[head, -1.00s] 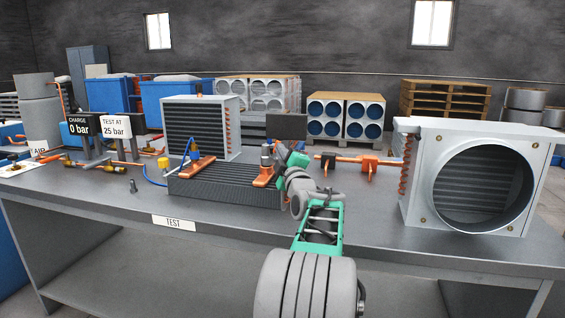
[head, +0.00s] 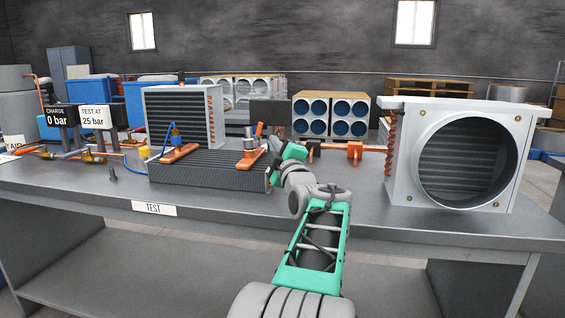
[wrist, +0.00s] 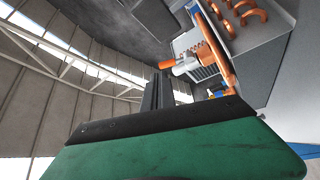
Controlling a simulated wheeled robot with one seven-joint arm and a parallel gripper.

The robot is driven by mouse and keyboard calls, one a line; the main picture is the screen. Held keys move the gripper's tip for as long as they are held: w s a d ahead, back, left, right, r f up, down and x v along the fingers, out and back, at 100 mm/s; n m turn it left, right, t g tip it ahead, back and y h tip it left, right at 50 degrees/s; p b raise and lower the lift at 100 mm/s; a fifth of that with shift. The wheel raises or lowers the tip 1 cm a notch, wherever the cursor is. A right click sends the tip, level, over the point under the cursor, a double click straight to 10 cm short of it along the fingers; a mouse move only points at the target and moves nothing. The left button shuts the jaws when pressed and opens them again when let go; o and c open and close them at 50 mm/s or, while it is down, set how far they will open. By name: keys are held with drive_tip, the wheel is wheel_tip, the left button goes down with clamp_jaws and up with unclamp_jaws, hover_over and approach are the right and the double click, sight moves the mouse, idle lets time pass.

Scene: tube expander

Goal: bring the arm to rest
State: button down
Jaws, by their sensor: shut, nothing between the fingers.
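My arm reaches forward over the front of the grey workbench (head: 345,235) in the head view. My gripper is at its far end, by the right end of a finned coil block (head: 205,175) on the bench, with its fingertips largely hidden there. In the wrist view my gripper (wrist: 158,92) is shut, with nothing between its fingers; its dark and green parts fill the lower picture. An orange copper fitting with a grey body (wrist: 185,65) shows just beyond it. I cannot tell whether the gripper touches anything.
A finned unit with a round fan opening (head: 408,150) stands right of my arm. Another finned unit (head: 180,115) stands behind the coil block. Copper parts (head: 354,152) lie between. Signs reading 0 bar (head: 59,116) and 25 bar (head: 96,117) stand left. Bare bench top lies in front of the fan unit.

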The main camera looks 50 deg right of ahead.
drive_tip(key=s+a, duration=0.4)
drive_tip(key=w+a+f+m+g+y+p, duration=0.1)
drive_tip(key=w+a+y+p, duration=0.25)
drive_tip(key=a+p, duration=0.35)
drive_tip(key=w+a+g+y+p, duration=0.25)
drive_tip(key=w+a+p, duration=0.25)
drive_tip(key=a, duration=0.4)
drive_tip(key=w+a+f+m+g+y+p, duration=0.1)
drive_tip(key=w+a+y+p, duration=0.3)
drive_tip(key=a, duration=0.4)
drive_tip(key=s+a+m+g+y+p, duration=0.2)
drive_tip(key=s+a+g+p, duration=0.25)
drive_tip(key=a+p, duration=0.65)
drive_tip(key=s+a+f+m+g+p, duration=0.2)
drive_tip(key=s+a+g+p, duration=0.2)
drive_tip(key=s+a, duration=0.7)
drive_tip(key=shift+s+a+f+g+p, duration=0.25)
drive_tip(key=shift+s+p, duration=0.3)
drive_tip(key=shift+s, duration=0.55)
